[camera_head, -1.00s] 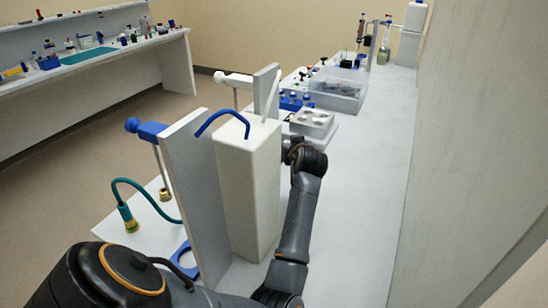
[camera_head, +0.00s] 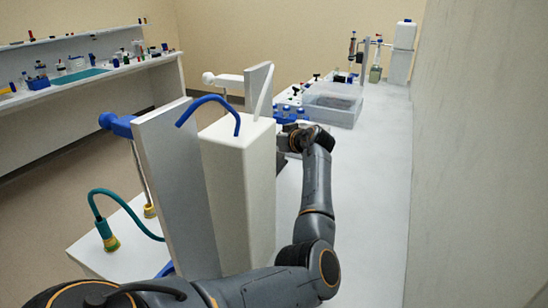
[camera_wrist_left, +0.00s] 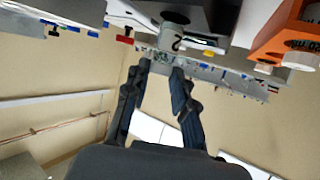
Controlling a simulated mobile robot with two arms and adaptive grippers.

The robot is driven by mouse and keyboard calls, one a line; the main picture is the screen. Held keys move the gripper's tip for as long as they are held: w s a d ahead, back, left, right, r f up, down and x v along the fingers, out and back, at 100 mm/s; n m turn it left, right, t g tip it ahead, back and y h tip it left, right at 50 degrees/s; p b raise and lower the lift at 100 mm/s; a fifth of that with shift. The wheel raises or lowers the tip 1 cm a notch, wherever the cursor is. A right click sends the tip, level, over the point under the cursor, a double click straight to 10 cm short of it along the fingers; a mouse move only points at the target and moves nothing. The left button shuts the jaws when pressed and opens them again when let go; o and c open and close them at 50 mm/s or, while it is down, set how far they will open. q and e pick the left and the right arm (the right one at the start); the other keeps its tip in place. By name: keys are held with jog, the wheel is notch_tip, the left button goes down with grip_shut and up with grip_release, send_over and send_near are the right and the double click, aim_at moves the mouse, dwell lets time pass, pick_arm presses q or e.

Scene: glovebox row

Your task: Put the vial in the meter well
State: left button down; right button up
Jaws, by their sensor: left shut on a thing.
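In the head view my left arm comes in from the lower left and bends forward past the tall white box. Its gripper end (camera_head: 287,142) is partly hidden by that box and by my wrist. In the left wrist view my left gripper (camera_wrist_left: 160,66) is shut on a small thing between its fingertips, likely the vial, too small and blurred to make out. A grey round part (camera_wrist_left: 175,23) shows just beyond the fingertips; I cannot tell what it is. I cannot make out the meter well. My right gripper is not in view.
The tall white box (camera_head: 238,185) and a grey upright panel (camera_head: 178,180) stand left of my arm. A blue rack (camera_head: 290,113) and a clear-lidded box (camera_head: 332,103) lie beyond my wrist. An orange device (camera_wrist_left: 285,35) shows in the wrist view. Bench on the right is clear.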

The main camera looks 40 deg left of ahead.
pick_arm(q)
notch_tip(320, 180, down, 3)
jog(key=shift+s+f+b, duration=0.1)
jog(key=shift+f+b, duration=0.1)
jog(key=shift+b, duration=0.65)
jog(key=shift+f, duration=0.35)
jog(key=shift+f, duration=0.1)
jog(key=c, duration=1.1)
grip_release()
